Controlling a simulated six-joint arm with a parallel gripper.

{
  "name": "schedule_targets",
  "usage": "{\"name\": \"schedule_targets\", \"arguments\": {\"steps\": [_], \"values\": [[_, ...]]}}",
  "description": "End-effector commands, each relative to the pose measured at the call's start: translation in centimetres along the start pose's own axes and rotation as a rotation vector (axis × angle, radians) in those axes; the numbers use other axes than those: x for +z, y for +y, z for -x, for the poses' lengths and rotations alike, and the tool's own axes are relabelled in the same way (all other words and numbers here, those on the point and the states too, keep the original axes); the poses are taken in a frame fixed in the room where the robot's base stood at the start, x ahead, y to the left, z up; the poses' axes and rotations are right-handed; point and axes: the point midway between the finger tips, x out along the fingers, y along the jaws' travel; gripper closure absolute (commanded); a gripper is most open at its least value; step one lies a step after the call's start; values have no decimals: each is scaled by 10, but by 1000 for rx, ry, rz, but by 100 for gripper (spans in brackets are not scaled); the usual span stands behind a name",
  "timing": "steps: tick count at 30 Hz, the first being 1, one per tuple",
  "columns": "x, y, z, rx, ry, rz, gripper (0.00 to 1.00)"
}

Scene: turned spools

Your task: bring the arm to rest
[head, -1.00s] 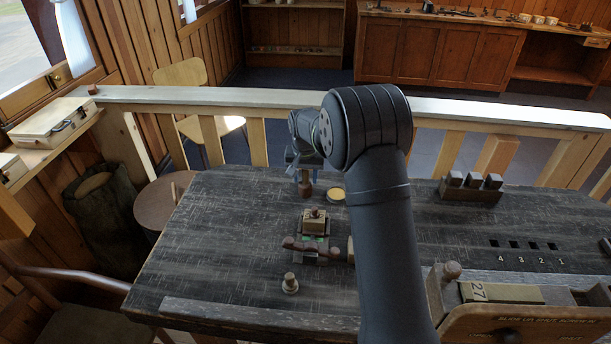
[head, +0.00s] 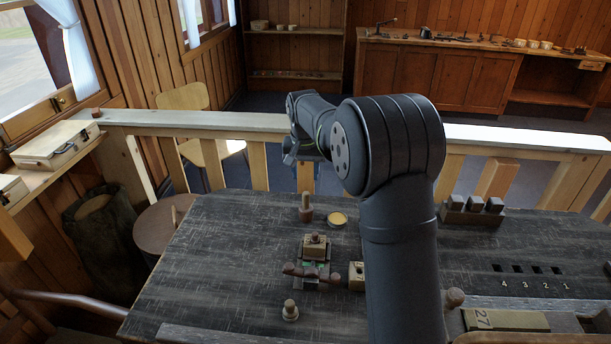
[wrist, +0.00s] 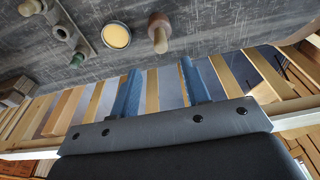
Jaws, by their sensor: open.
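My gripper (head: 304,162) is raised above the far side of the dark table (head: 200,270), near the wooden railing. In the wrist view its two blue fingers (wrist: 158,92) stand apart with nothing between them. A turned wooden spool (head: 305,206) with a reddish base stands on the table below the gripper. It also shows in the wrist view (wrist: 159,33), apart from the fingers. My arm hides part of the table's middle.
A yellow-topped round disc (head: 338,218) lies beside the spool. A clamp-like fixture with a block (head: 315,248) and a small spool (head: 290,311) are nearer. A rack with dark blocks (head: 472,210) stands at right. The railing (head: 200,119) runs behind the table.

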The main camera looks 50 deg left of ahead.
Motion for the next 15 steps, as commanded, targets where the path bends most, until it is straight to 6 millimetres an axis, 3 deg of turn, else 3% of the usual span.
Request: {"name": "schedule_targets", "arguments": {"steps": [8,15], "values": [[0,0,-4,0,0,0,57],[1,0,-36,2,-4,0,57]]}}
